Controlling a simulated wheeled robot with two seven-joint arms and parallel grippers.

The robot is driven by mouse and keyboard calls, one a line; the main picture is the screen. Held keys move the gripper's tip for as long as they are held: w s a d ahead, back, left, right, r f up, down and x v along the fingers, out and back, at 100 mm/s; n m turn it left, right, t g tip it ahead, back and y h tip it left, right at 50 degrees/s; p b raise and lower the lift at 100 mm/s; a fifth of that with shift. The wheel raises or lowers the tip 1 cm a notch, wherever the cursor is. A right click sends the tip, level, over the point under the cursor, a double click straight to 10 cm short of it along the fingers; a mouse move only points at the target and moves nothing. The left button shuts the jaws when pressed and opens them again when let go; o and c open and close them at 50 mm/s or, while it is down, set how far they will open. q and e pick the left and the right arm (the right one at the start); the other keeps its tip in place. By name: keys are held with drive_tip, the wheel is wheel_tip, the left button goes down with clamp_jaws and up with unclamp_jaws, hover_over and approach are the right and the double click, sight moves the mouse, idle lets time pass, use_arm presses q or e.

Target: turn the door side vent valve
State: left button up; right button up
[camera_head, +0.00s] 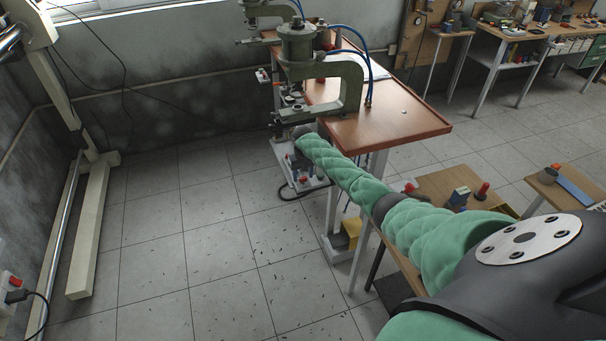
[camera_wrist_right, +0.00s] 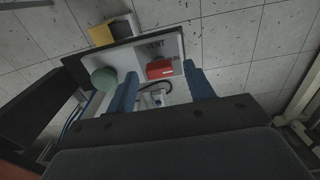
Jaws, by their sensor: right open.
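In the right wrist view a pale panel (camera_wrist_right: 128,56) with a dark edge carries the lettering VENT and a red valve handle (camera_wrist_right: 159,70) below it. More lettering beside the handle is partly covered. My right gripper (camera_wrist_right: 162,76) is open, with its blue fingers on either side of the red handle; I cannot tell whether they touch it. In the head view my right arm reaches to the press bench and its gripper (camera_head: 303,132) is small and dark beside the press, with the valve hidden there. My left gripper is not in view.
A round green knob (camera_wrist_right: 104,79) sits on the panel left of the fingers, and a yellow box (camera_wrist_right: 101,34) lies beyond. The green press (camera_head: 345,80) stands on the brown bench (camera_head: 400,125). Below it are a low shelf and hoses.

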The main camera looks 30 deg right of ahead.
drive_tip(key=shift+f, duration=0.5)
drive_tip(key=c, duration=1)
